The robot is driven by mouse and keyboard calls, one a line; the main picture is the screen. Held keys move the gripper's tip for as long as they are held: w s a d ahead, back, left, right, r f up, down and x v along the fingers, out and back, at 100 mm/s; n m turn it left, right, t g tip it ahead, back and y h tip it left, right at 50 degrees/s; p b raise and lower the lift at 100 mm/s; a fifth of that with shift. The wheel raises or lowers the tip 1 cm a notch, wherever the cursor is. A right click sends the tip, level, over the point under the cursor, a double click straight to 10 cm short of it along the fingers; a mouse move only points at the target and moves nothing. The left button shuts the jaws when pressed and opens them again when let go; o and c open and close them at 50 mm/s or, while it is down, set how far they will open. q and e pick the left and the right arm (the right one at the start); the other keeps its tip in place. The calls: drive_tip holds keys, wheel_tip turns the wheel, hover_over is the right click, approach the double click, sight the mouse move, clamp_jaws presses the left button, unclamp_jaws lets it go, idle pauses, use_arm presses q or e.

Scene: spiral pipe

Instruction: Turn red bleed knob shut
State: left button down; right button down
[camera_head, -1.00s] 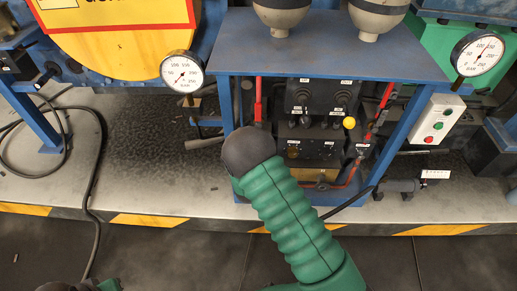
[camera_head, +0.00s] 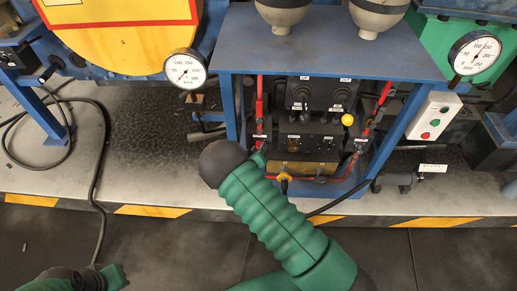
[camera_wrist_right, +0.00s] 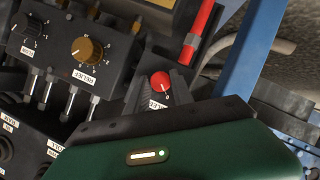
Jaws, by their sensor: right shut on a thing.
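The red bleed knob (camera_wrist_right: 161,81) is a small round knob on the dark panel in the right wrist view. My right gripper (camera_wrist_right: 160,86) has its two grey fingers on either side of it and is shut on it. A small white label below the knob is partly covered by a finger. In the head view my right arm crosses in front of the panel; a small green part of the right gripper (camera_head: 258,158) shows at the panel's lower left, and the knob is hidden. Only part of my left arm shows at the bottom left; its fingers do not show.
A brass-coloured dial (camera_wrist_right: 88,49) and metal toggles sit beside the knob. A red-sleeved lever (camera_wrist_right: 200,30) rises close by. The blue frame leg (camera_wrist_right: 246,50) is near the gripper.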

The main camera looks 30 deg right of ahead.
drive_tip(key=shift+s+a+f, duration=0.1)
drive_tip(key=shift+a+f, duration=0.05)
drive_tip(key=shift+f, duration=0.05)
drive_tip(key=c, duration=1.1)
unclamp_jaws()
drive_tip(key=shift+c, duration=0.2)
drive_tip(key=shift+o, duration=0.2)
drive_tip(key=shift+r, duration=0.1)
drive_tip(key=shift+r, duration=0.1)
drive_tip(key=p+v, duration=0.4)
drive_tip(key=v, duration=1.2)
drive_tip(key=shift+a+p, duration=0.25)
drive_tip(key=shift+p, duration=0.1)
drive_tip(key=shift+s, duration=0.15)
